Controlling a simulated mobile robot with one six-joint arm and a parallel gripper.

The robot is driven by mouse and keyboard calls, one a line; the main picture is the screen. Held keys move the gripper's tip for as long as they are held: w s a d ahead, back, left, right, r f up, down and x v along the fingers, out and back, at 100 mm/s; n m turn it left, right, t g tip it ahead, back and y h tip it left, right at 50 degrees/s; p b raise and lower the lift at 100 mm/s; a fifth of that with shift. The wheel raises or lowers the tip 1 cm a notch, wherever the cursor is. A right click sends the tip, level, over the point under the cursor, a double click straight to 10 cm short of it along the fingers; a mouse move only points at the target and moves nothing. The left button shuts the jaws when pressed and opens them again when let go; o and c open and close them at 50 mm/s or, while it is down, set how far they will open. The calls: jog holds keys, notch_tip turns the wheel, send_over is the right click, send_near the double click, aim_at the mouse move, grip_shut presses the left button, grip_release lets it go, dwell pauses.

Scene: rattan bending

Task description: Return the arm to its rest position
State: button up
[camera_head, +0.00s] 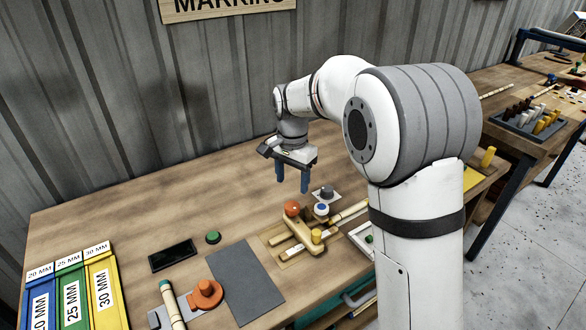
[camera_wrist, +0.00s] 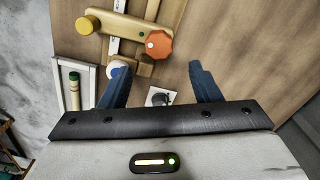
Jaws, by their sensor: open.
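My gripper (camera_head: 292,176) hangs above the wooden table (camera_head: 125,212) on my white and grey arm. Its two blue fingers are spread with nothing between them, and they point down. In the wrist view the open fingers (camera_wrist: 160,88) show over the table, close to a wooden fixture (camera_wrist: 125,25) with an orange knob (camera_wrist: 159,44) and a yellow knob (camera_wrist: 84,26). The same fixture (camera_head: 300,232) stands on the table just in front of and below the gripper in the head view. The gripper looks clear of the fixture and the tabletop.
Blue, green and yellow labelled bins (camera_head: 103,290) stand at the front left. A dark grey mat (camera_head: 245,282), an orange clamp (camera_head: 205,294), a black panel (camera_head: 173,255) and a green button (camera_head: 213,237) lie on the table. A corrugated wall (camera_head: 100,100) rises behind.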

jog(key=shift+s, duration=0.1)
jog(key=s+d+r+n+t, duration=0.1)
jog(key=s+d+n, duration=0.1)
jog(key=s+d, duration=0.3)
jog(key=s+d+r+n+t, duration=0.1)
jog(key=s+d, duration=0.5)
jog(key=s, duration=0.6)
jog(key=s+d+n, duration=0.3)
jog(key=s+d, duration=0.2)
jog(key=s, duration=0.4)
jog(key=shift+s+d+r+n+t, duration=0.15)
jog(key=shift+d+r+n+t, duration=0.25)
